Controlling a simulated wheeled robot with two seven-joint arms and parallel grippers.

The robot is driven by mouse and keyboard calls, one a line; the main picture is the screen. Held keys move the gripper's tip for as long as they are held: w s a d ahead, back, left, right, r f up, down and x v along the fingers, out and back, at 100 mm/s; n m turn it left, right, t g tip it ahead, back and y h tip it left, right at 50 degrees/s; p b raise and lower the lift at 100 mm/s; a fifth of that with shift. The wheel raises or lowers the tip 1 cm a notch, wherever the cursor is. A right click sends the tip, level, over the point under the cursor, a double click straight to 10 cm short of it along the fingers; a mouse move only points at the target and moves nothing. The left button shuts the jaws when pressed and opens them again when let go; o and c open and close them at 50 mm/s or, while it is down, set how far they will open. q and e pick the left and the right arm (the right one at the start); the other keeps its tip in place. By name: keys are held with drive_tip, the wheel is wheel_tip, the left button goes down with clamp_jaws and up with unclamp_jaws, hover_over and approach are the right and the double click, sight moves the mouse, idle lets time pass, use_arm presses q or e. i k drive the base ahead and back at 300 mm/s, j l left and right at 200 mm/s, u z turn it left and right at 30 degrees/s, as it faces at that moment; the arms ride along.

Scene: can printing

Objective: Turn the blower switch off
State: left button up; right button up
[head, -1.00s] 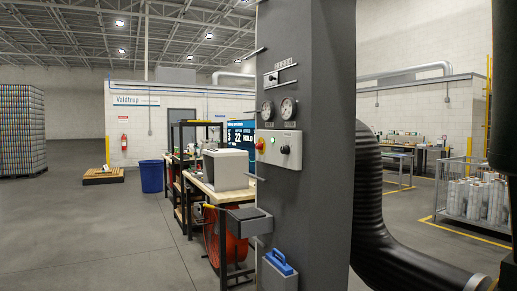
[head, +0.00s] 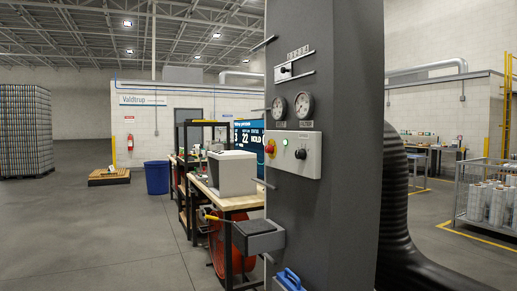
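A grey control box (head: 308,168) is fixed to the dark grey column (head: 350,100). It carries a black rotary knob (head: 301,154), a lit green lamp (head: 285,143) and a red button with yellow (head: 270,147). Above it are two round gauges, a left one (head: 278,108) and a right one (head: 304,105). Higher up is a small plate with a black knob (head: 286,70). The labels are too small to read, so I cannot tell which control is the blower switch. Neither of my grippers is in view.
A black ribbed duct (head: 393,190) runs along the column's right side. A workbench (head: 235,203) stands behind at the left.

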sight(269, 149)
drive_tip(key=i+j+u, duration=0.1)
drive_tip(key=i, duration=0.65)
drive_tip(key=i+j+u, duration=0.15)
drive_tip(key=i, duration=0.6)
